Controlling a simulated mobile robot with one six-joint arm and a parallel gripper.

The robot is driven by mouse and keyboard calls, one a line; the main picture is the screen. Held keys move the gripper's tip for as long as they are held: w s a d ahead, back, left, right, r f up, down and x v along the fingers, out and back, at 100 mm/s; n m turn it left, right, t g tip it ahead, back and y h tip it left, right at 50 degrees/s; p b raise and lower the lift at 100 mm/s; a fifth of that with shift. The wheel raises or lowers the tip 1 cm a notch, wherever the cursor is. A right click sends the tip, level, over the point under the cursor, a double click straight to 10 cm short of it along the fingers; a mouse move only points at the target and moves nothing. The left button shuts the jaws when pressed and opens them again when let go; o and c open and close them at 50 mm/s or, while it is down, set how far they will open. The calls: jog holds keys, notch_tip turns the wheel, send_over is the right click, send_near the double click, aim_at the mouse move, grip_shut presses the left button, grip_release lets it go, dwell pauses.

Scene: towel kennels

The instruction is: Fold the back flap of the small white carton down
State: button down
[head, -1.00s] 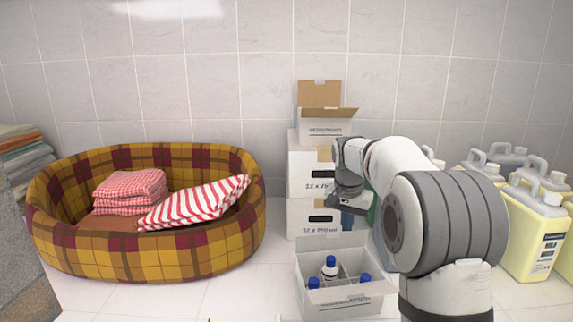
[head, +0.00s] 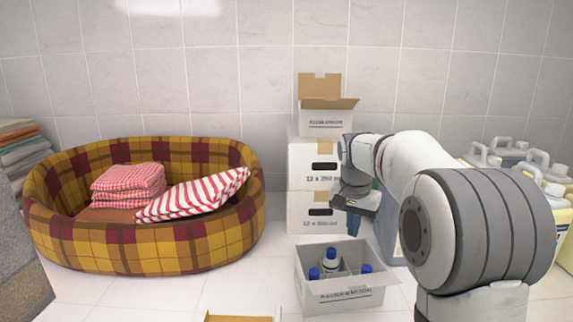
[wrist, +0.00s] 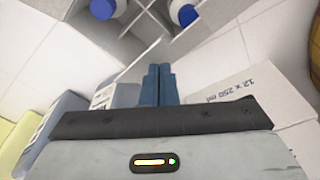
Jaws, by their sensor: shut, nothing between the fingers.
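The small white carton (head: 325,122) stands on top of a stack of white cartons against the tiled wall. Its brown back flap (head: 320,87) stands upright, and another brown flap (head: 330,103) sticks outward above the printed front. My gripper (head: 354,208) is lower, in front of the stack's right side, apart from the small carton. The wrist view shows its dark blue fingers (wrist: 157,72) pressed together with nothing between them. The small carton and its flaps cannot be made out in the wrist view.
Larger cartons (head: 313,165) support the small one. A divided open carton (head: 345,298) with blue-capped bottles (head: 331,262) sits on the floor below my gripper. Plastic jugs (head: 545,180) stand at right, partly behind my arm. A plaid pet bed (head: 150,250) holds folded towels at left.

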jog(key=shift+f+b, duration=0.7)
jog(key=shift+f, duration=0.6)
jog(key=shift+r, duration=0.2)
notch_tip(320, 180, up, 8)
jog(key=p, duration=0.7)
